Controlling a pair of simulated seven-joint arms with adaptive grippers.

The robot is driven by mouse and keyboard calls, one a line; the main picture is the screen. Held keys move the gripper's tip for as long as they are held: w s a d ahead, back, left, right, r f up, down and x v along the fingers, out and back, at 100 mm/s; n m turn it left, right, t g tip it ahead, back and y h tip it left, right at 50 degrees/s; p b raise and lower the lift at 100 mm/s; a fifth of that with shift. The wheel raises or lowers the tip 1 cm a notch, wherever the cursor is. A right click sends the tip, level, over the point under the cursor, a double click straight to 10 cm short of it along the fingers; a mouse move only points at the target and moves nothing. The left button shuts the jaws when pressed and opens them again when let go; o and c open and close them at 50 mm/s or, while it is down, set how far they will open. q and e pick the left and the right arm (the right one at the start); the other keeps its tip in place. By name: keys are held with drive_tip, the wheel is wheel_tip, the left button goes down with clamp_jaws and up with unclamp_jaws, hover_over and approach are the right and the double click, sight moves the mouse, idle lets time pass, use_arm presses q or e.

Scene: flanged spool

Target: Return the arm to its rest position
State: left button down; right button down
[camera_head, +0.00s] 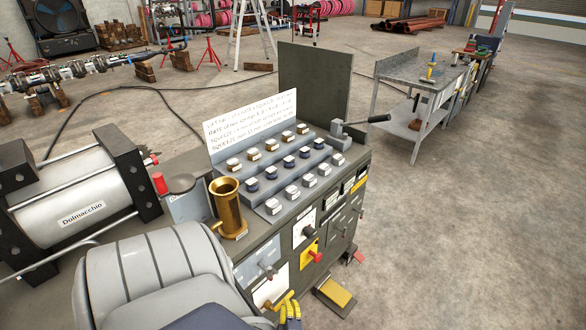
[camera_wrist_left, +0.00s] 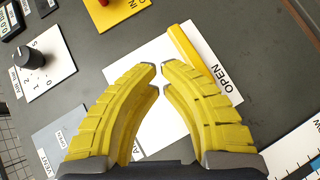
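My left gripper (camera_head: 290,302) is low in the head view, beside the front panel of the console (camera_head: 330,190). Only a small part of its yellow fingers shows there. In the left wrist view the two ribbed yellow fingers (camera_wrist_left: 159,70) bow inward. Their tips are almost together, and nothing is seen between them. Just past the tips is a yellow lever handle (camera_wrist_left: 192,52) on a white plate (camera_wrist_left: 150,52) marked OPEN. I cannot tell whether the right finger touches the handle. My right gripper is not in view.
The console top has rows of buttons (camera_head: 268,172), a brass cup (camera_head: 229,205) and a lever (camera_head: 365,122). A large grey cylinder (camera_head: 75,200) lies at left. A black knob (camera_wrist_left: 33,58) is left of the fingers. The floor at right is clear near a metal bench (camera_head: 425,85).

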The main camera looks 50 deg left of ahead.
use_arm(q)
drive_tip(key=d+f+m+t+h, duration=0.2)
drive_tip(key=d+f+m+h, duration=0.95)
drive_tip(key=d+m, duration=0.65)
drive_tip(key=s+d+f+m+g+h, duration=0.1)
drive_tip(key=s+d+f+m+g, duration=0.4)
drive_tip(key=s+f, duration=0.65)
drive_tip(key=s+a+f+m+g, duration=0.1)
drive_tip(key=s+a+m+g, duration=0.2)
drive_tip(key=s, duration=1.4)
drive_tip(key=m, duration=0.4)
drive_tip(key=shift+a+f, duration=0.15)
drive_tip(key=shift+f, duration=0.25)
